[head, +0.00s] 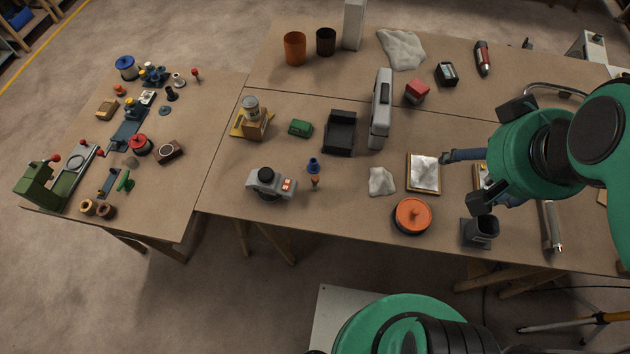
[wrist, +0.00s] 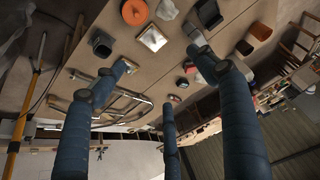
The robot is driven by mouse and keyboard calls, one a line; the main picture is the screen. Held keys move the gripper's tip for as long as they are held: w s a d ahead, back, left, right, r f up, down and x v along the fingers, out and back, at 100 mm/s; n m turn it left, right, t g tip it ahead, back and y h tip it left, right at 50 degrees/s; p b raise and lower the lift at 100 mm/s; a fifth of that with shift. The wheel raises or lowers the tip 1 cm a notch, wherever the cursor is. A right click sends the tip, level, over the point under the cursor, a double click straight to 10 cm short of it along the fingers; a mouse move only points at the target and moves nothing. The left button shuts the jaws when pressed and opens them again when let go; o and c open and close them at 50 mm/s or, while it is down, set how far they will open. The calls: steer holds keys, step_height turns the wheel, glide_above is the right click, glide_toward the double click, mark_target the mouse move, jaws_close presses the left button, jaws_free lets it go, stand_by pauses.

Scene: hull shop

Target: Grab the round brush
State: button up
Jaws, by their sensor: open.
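The small upright item with a blue flared top (head: 314,165) and a brown lower end looks most like the round brush, but it is too small to be sure. It stands on the large table, right of the grey camera-like device. I cannot pick it out in the wrist view. My gripper (head: 463,179) is over the right part of this table, well to the right of that item. In the wrist view my gripper (wrist: 163,75) shows blue fingers spread wide apart, with nothing between them.
An orange-lidded pot (head: 413,215), a white crumpled cloth (head: 381,181), a framed plate (head: 424,173) and a dark grey cup (head: 480,232) lie near my gripper. A black tray (head: 340,132) and a tall grey case (head: 381,109) stand farther back. A cluttered second table is left.

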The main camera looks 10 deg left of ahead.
steer(key=c, duration=0.8)
steer(key=shift+o, duration=0.2)
steer(key=shift+w+a, duration=0.1)
steer(key=w+a+f+g, duration=0.3)
steer(key=w+a+f, duration=1.1)
steer(key=w+a, duration=0.15)
steer(key=a+f+g, duration=0.1)
steer(key=a+f, duration=0.3)
steer(key=f, duration=0.3)
steer(key=w+a+f+m, duration=0.1)
steer(key=a+f, duration=0.4)
steer(key=f, duration=0.2)
steer(key=w+a+f+g, duration=0.1)
steer(key=a+f, duration=0.4)
steer(key=f, duration=0.2)
steer(key=shift+a+f+m+g, duration=0.15)
steer(key=shift+f+m+g, duration=0.05)
steer(key=shift+m+g, duration=0.1)
